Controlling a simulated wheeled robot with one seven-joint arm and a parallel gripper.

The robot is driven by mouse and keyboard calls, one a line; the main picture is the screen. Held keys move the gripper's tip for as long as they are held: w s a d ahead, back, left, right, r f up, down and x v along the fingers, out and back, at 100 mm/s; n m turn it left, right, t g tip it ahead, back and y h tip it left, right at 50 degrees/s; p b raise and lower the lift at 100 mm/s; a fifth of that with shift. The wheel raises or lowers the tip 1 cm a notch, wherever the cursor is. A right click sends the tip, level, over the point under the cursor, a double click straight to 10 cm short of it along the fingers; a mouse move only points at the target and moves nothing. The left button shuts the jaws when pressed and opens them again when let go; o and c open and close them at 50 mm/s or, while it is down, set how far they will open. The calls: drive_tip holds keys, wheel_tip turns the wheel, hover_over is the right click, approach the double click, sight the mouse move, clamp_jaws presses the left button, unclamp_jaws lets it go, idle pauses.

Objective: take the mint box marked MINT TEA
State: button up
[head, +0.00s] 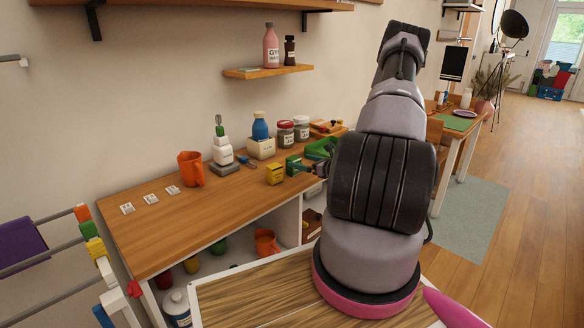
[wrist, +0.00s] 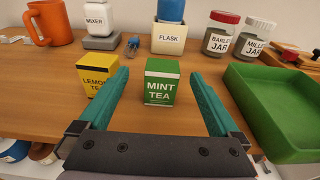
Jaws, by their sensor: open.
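The mint box (wrist: 161,88) is green with a pale label reading MINT TEA. It stands upright near the front edge of the wooden counter in the wrist view. In the head view the green box (head: 292,165) is partly hidden by my gripper (head: 312,167). In the wrist view my gripper (wrist: 162,92) is open, with one teal finger to the left of the box and one to the right. Gaps show between the box and both fingers. The yellow LEMON TEA box (wrist: 94,72) stands just left of the left finger, which partly covers it.
A green tray (wrist: 272,105) lies close to the right finger. Behind stand a FLASK block (wrist: 169,38), a BARLEY jar (wrist: 219,36), a MILLET jar (wrist: 256,43), a MIXER (wrist: 97,22) and an orange mug (wrist: 48,22). The counter's left part is mostly clear in the head view.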

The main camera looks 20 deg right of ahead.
sight(297, 160)
drive_tip(key=x, duration=0.5)
drive_tip(key=shift+w+d+f, duration=0.15)
drive_tip(key=shift+w+f, duration=0.15)
drive_tip(key=shift+w, duration=0.05)
drive_tip(key=c, duration=1.5)
drive_tip(key=shift+o, duration=0.2)
drive_tip(key=shift+r, duration=0.1)
